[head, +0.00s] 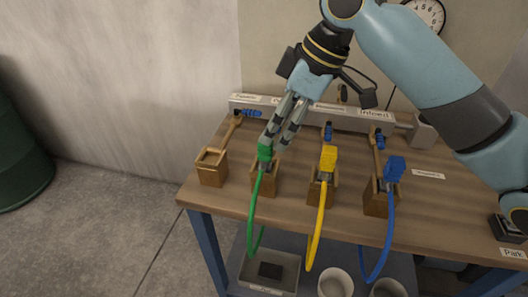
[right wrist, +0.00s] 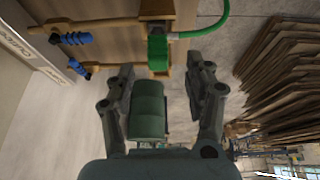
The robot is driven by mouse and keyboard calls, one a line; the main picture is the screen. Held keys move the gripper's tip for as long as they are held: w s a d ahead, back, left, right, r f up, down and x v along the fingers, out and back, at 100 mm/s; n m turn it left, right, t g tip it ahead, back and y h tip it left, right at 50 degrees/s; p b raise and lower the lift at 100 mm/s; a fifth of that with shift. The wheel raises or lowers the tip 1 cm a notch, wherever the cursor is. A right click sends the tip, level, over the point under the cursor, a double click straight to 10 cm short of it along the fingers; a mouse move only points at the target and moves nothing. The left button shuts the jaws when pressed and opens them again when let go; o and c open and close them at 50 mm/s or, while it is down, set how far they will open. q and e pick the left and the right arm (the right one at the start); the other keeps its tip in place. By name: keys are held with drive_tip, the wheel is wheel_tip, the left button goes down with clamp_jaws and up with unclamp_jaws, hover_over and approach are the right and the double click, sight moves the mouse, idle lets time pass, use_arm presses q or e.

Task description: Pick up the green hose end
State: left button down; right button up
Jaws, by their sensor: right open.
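The green hose end (head: 264,152) stands upright in a wooden holder (head: 264,182) on the bench, with its green hose (head: 252,210) hanging over the front edge. My right gripper (head: 277,142) is open and reaches down from above, its fingertips close to the green end. Whether they touch it cannot be told in the head view. In the right wrist view the green end (right wrist: 157,50) lies just beyond the fingertips (right wrist: 165,72), roughly in line with the gap between them, and nothing is held. My left gripper is not in view.
A yellow hose end (head: 328,158) and a blue hose end (head: 394,168) stand in holders to the right. An empty wooden holder (head: 211,168) is at the left. A grey rail (head: 345,121) with blue fittings runs behind. A green barrel (head: 22,160) stands on the floor.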

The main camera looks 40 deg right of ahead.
sight(265, 155)
drive_tip(key=shift+w+a+f, duration=0.1)
drive_tip(key=shift+w+f, duration=0.15)
drive_tip(key=shift+f, duration=0.1)
drive_tip(key=x, duration=0.3)
drive_tip(key=shift+w+a+f, duration=0.2)
drive_tip(key=shift+w+f, duration=0.05)
drive_tip(key=shift+w+a+f, duration=0.1)
drive_tip(key=shift+w+f, duration=0.05)
drive_tip(key=shift+f, duration=0.4)
drive_tip(key=c, duration=0.4)
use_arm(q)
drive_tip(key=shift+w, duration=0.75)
use_arm(e)
clamp_jaws()
